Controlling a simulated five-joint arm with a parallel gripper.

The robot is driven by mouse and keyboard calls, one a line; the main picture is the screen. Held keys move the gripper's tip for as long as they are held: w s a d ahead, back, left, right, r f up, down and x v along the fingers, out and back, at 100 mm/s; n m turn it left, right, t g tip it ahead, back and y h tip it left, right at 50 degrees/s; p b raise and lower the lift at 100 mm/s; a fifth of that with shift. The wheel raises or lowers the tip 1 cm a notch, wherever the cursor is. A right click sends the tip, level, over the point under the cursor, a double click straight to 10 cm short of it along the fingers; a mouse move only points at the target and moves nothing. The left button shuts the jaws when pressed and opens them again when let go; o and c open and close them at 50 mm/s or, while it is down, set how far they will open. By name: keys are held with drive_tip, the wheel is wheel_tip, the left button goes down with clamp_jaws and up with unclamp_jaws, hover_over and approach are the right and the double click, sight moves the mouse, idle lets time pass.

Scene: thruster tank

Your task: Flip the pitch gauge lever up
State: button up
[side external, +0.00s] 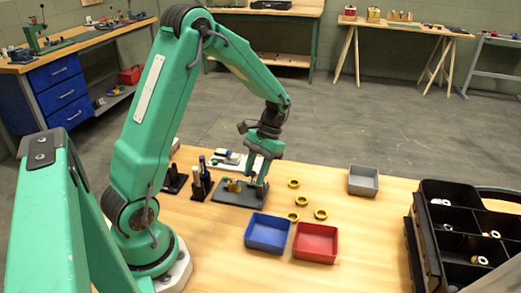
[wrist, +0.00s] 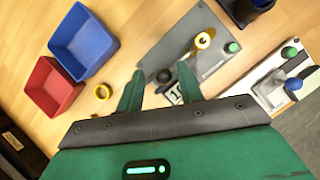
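A dark grey plate (side external: 228,199) lies on the table under my gripper (side external: 259,190). In the wrist view the plate (wrist: 212,66) carries a yellow cylinder-like part (wrist: 203,40), a green knob (wrist: 233,47), a black round knob (wrist: 163,76) and a small white label with dark digits (wrist: 176,95). I cannot tell for certain which part is the pitch gauge lever. My gripper (wrist: 160,72) is open, with green fingers apart on either side of the black knob. Whether a finger touches the knob is unclear. In the side view my gripper hides part of the plate.
A white plate (wrist: 268,81) with green and blue knobs lies beside the grey one. A blue tray (side external: 268,232), a red tray (side external: 316,242), several yellow rings (side external: 320,215), a grey bin (side external: 363,180) and a black divided crate (side external: 455,214) stand nearby.

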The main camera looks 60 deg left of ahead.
drive_tip(key=d+v, duration=0.1)
drive_tip(key=v, duration=0.6)
drive_tip(key=shift+a, duration=0.5)
drive_tip(key=shift+r, duration=0.1)
drive_tip(key=s+d+r+m+t+y, duration=0.1)
drive_tip(key=s+d+r+m+t, duration=0.1)
drive_tip(key=s+d+r+t, duration=0.8)
drive_tip(key=shift+s+d+r+m+t+y, duration=0.3)
drive_tip(key=shift+s+d+r, duration=0.4)
drive_tip(key=shift+s, duration=1.05)
